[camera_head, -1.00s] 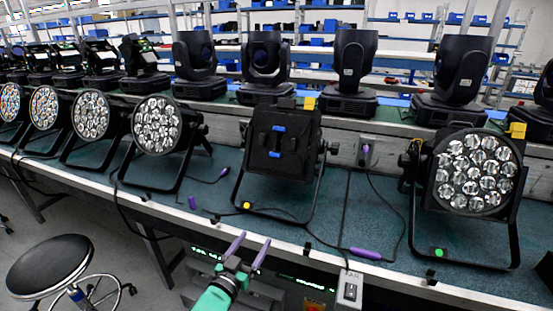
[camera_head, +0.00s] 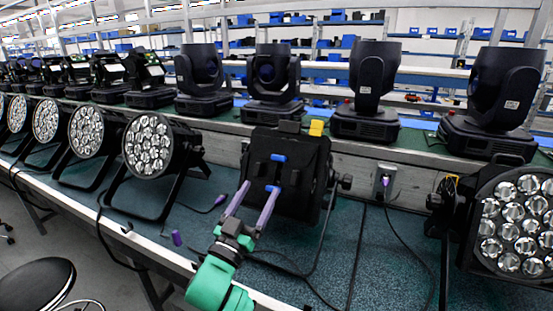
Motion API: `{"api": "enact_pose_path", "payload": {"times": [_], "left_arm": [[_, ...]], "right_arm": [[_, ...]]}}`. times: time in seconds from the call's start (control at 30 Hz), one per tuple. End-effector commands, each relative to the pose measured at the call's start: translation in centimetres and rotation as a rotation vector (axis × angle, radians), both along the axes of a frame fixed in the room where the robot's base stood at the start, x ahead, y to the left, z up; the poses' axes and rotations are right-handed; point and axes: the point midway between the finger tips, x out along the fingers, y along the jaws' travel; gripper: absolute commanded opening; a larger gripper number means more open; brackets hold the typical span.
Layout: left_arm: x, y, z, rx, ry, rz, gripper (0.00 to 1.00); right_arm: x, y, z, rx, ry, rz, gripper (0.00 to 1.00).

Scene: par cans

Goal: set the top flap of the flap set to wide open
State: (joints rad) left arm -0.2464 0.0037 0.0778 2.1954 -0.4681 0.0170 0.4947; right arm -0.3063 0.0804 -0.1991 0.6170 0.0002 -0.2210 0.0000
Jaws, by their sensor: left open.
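The flap set (camera_head: 290,168) is on the front of the black par can in the middle of the bench. Its dark flaps look folded over the lamp's face, which is hidden. Blue tabs show near its upper part (camera_head: 278,157) and lower down (camera_head: 273,189); which tab belongs to the top flap is hard to tell. My left gripper (camera_head: 259,191) has two purple fingers spread apart and empty. In the picture its fingertips overlap the lower part of the flap set, the right one near the lower blue tab. I cannot tell whether they touch. My right gripper is out of view.
Par cans with bare lenses stand to the left (camera_head: 152,146) and right (camera_head: 517,222). Moving-head lights (camera_head: 272,85) line the ledge behind. Cables lie on the teal bench top (camera_head: 385,260). A black stool (camera_head: 38,287) stands at lower left.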

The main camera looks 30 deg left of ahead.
Motion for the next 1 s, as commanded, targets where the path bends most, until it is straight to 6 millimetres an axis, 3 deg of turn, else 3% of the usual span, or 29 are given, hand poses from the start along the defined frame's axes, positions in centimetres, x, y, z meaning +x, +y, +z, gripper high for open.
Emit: {"api": "enact_pose_path", "payload": {"times": [0.13, 0.33, 0.5, 0.7, 0.73, 0.93, 1.0], "left_arm": [[3.8, 0.2, 2.1, 0.001, -0.003, -0.001, 0.8], [8.1, 0.5, 3.6, -0.001, -0.001, 0.001, 0.8], [9.5, 0.6, 4.0, 0.0, 0.001, 0.0, 0.8], [9.6, 0.6, 4.0, -0.001, 0.002, 0.0, 0.8], [9.6, 0.6, 4.0, -0.001, 0.002, 0.0, 0.76], [9.5, 0.6, 4.0, -0.001, 0.002, 0.0, 0.0], [9.5, 0.6, 4.0, -0.001, 0.002, 0.0, 0.0]], "right_arm": [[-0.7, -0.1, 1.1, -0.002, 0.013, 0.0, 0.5], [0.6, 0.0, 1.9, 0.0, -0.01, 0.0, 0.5], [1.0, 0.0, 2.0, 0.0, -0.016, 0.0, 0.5], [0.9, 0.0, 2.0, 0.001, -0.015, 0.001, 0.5], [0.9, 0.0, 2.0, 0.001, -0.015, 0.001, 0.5], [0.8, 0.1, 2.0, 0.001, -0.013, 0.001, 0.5], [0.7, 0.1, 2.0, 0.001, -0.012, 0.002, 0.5]]}}
